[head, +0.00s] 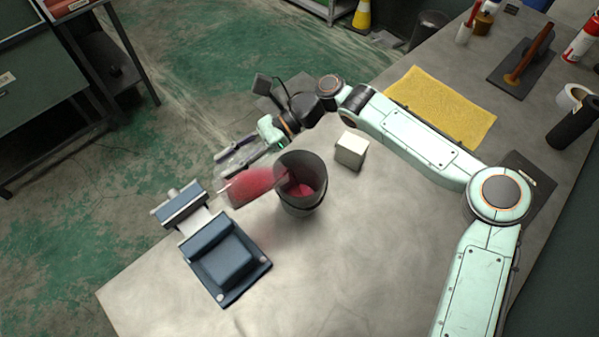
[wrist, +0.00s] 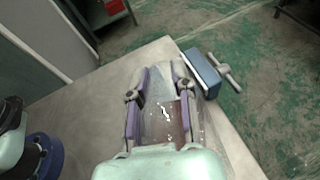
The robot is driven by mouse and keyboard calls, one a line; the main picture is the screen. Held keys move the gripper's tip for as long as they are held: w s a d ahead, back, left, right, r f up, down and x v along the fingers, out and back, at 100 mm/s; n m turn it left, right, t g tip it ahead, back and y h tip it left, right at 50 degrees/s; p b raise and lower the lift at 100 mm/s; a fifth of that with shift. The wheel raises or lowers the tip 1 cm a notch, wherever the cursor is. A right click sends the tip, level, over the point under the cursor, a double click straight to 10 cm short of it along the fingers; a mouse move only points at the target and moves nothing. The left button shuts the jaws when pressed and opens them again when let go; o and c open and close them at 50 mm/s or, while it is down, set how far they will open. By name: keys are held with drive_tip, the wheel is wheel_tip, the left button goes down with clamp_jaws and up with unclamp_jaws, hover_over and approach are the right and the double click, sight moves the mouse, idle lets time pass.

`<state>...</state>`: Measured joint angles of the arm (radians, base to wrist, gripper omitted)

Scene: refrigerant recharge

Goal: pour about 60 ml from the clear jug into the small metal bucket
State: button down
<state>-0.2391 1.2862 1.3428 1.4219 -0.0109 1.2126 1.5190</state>
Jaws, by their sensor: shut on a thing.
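The clear jug (head: 252,186) holds red liquid and is tipped nearly onto its side, its right end at the bucket's rim. The small metal bucket (head: 301,204) is dark and stands upright on the table, with red showing inside its mouth. Whether liquid is flowing right now I cannot tell. My gripper (head: 236,155) is at the jug's far side, left of the bucket. In the wrist view my gripper (wrist: 160,78) has its two fingers on either side of the jug (wrist: 162,118), shut on it. I cannot make out the bucket in the wrist view.
A blue vise (head: 226,258) sits close in front of the jug; it also shows in the wrist view (wrist: 201,74). A pale block (head: 351,150) stands right of the bucket. A yellow cloth (head: 440,106) lies further right. The table's front middle is clear.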

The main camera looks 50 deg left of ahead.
sight(215, 187)
drive_tip(key=s+f+t, duration=0.1)
drive_tip(key=s+f+t+h, duration=0.1)
drive_tip(key=t, duration=0.1)
drive_tip(key=shift+s+a+t, duration=0.3)
drive_tip(key=shift+a, duration=0.05)
drive_tip(key=shift+s+a+f+t+h, duration=0.1)
drive_tip(key=shift+s+f+t+h, duration=0.1)
drive_tip(key=shift+f+t, duration=0.35)
drive_tip(key=shift+s+a+f+t+h, duration=0.1)
drive_tip(key=shift+s+f+t, duration=0.1)
drive_tip(key=shift+f+t, duration=0.3)
idle(0.7)
drive_tip(key=shift+s+f, duration=0.25)
drive_tip(key=shift+f, duration=0.05)
drive_tip(key=shift+s+a+t, duration=0.1)
drive_tip(key=shift+s+t, duration=0.25)
drive_tip(key=shift+t, duration=0.2)
drive_tip(key=shift+s+a+f+t+h+b, duration=0.25)
drive_tip(key=shift+s+t+h+b, duration=0.15)
drive_tip(key=shift+s+t, duration=0.55)
drive_tip(key=shift+s+a+f+t+h+b, duration=0.3)
drive_tip(key=shift+s+t, duration=0.35)
drive_tip(key=shift+t, duration=0.55)
drive_tip(key=shift+s+a+f+t+h+b, duration=0.2)
drive_tip(key=shift+s+t+h+b, duration=0.25)
drive_tip(key=shift+s+t, duration=0.5)
drive_tip(key=shift+w, duration=0.15)
